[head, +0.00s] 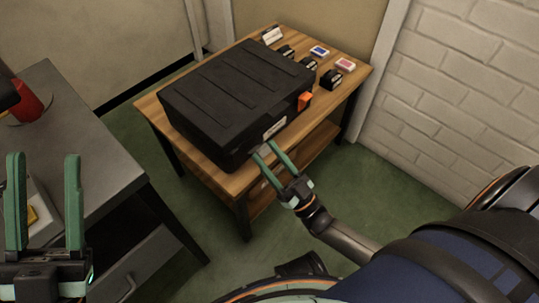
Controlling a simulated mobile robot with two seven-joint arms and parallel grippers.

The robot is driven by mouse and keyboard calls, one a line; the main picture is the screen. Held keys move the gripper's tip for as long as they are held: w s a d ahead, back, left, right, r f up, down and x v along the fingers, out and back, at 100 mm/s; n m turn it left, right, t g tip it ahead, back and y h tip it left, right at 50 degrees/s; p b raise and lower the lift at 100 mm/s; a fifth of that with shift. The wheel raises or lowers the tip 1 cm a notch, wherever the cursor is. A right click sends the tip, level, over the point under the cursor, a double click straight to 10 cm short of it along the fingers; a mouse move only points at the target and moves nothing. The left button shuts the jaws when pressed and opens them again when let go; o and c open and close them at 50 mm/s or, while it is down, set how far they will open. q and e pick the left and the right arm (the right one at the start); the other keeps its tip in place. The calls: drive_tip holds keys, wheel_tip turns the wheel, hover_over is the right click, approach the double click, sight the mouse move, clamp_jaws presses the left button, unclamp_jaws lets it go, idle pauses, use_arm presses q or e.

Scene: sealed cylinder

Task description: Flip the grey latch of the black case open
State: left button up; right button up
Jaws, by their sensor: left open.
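The black case (235,92) lies closed on a wooden table. An orange latch (304,100) shows on its front side toward the right end, with a pale label (275,127) left of it. The grey latch is hard to make out; a small greyish patch (257,149) shows at the left part of the front, by my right gripper's tips. My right gripper (264,149) reaches to that front side with its green fingers apart; contact cannot be told. My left gripper (44,157) is open and empty at the lower left, far from the case.
The wooden table (150,110) also bears several small black items, a blue card box (319,51), a red one (345,64) and a white item (272,35) behind the case. A grey desk (90,125) with a red object (25,105) stands left. A brick wall is at right.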

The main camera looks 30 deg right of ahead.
drive_tip(key=o, duration=0.3)
drive_tip(key=shift+s+d+f, duration=0.1)
drive_tip(key=shift+s+f, duration=0.05)
drive_tip(key=shift+s, duration=0.05)
drive_tip(key=s+d+p, duration=0.3)
drive_tip(key=s+d, duration=0.1)
drive_tip(key=s, duration=0.7)
drive_tip(key=shift+s+d+f+p, duration=0.2)
drive_tip(key=shift+s+p, duration=0.1)
drive_tip(key=shift+s, duration=0.1)
